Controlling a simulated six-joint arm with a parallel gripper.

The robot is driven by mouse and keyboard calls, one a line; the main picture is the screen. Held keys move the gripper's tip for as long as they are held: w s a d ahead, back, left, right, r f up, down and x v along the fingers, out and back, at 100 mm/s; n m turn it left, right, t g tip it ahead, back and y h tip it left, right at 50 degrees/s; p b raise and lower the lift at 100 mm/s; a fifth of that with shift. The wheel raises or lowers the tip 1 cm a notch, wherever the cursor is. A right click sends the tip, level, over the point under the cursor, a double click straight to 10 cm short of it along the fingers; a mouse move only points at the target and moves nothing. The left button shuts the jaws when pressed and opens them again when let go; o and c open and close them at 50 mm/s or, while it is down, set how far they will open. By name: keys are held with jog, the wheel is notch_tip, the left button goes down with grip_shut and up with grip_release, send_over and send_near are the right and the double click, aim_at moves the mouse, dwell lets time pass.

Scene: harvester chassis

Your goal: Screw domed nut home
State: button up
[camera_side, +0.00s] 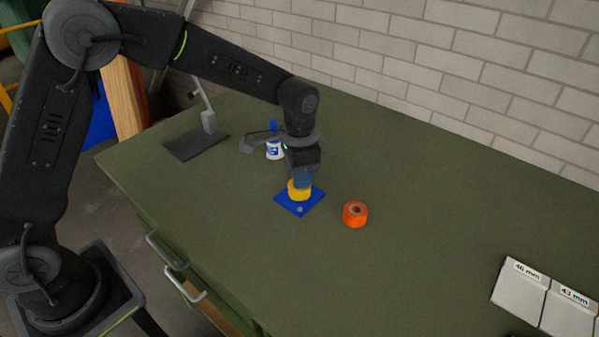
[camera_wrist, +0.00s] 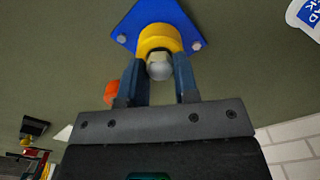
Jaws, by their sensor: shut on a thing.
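The domed nut (camera_wrist: 159,69) is a grey rounded cap in the wrist view, held between the two blue fingers of my gripper (camera_wrist: 160,78). It sits at the middle of a yellow round collar (camera_wrist: 159,38) on a blue plate (camera_wrist: 188,14) with bolt heads at its corners. How far the nut is threaded on is hidden. In the side view my gripper (camera_side: 302,178) points down, right over the yellow collar (camera_side: 299,191). The blue plate (camera_side: 301,208) lies on the green bench, and the nut is hidden there.
An orange ring-shaped part (camera_side: 355,214) stands just right of the plate. A white bottle with a blue cap (camera_side: 274,149) stands behind my gripper. A dark flat base (camera_side: 197,143) lies at the back left. Labelled grey bins (camera_side: 520,290) are at the right. The bench between is clear.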

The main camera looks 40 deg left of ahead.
jog(key=m, duration=0.5)
dwell(0.3)
jog(key=shift+m, duration=0.9)
jog(key=m, duration=0.3)
jog(key=shift+m, duration=0.3)
jog(key=m, duration=0.4)
jog(key=shift+m, duration=0.6)
